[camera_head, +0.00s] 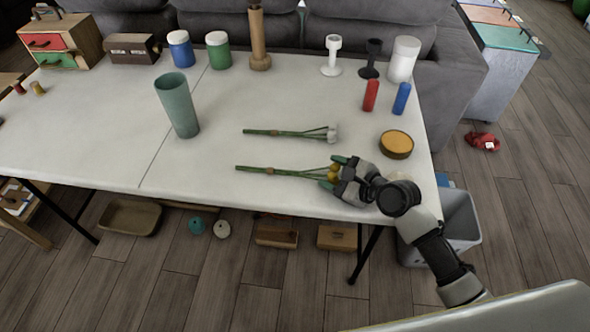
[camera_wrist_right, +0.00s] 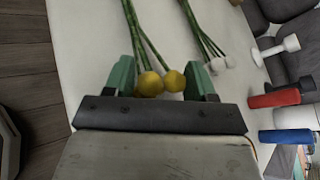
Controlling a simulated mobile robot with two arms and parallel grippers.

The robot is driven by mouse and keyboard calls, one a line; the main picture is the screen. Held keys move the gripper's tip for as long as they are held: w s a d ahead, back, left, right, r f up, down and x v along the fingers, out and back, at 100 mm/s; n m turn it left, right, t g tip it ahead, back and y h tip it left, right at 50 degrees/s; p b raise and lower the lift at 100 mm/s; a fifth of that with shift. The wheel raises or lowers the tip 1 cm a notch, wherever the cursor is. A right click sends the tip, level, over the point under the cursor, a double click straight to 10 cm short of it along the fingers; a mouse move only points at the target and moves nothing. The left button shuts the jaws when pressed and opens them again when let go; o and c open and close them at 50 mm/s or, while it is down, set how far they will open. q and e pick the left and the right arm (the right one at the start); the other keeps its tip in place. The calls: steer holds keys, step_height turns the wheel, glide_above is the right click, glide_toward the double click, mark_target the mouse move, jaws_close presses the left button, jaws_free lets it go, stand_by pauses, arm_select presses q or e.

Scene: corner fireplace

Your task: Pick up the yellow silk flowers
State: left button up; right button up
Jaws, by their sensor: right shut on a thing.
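The yellow silk flowers (camera_head: 280,171) lie near the front edge of the white table, green stems pointing left and yellow heads at the right. My right gripper (camera_head: 333,173) is at the heads, coming from the right. In the right wrist view, the yellow heads (camera_wrist_right: 150,84) sit between the two green fingers of the gripper (camera_wrist_right: 161,80), which is shut on them. The stems run away from the gripper along the table top. My left gripper is not in view.
White flowers (camera_head: 290,133) lie just behind, parallel to the yellow ones. A tall green vase (camera_head: 177,105) stands to the left. A round orange-topped tin (camera_head: 396,144) is close to my right gripper. Red (camera_head: 370,96) and blue (camera_head: 401,99) cylinders stand behind. The table's front left is clear.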

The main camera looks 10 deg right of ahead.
steer(key=shift+r, duration=0.6)
steer(key=r, duration=0.1)
steer(key=d+r+p, duration=0.1)
steer(key=r, duration=0.1)
steer(key=shift+r, duration=0.25)
steer(key=d+r, duration=0.6)
steer(key=d, duration=0.4)
steer(key=shift+d+r, duration=0.2)
steer(key=shift+d, duration=0.15)
steer(key=shift+s+a+p, duration=0.15)
steer(key=shift+p, duration=0.15)
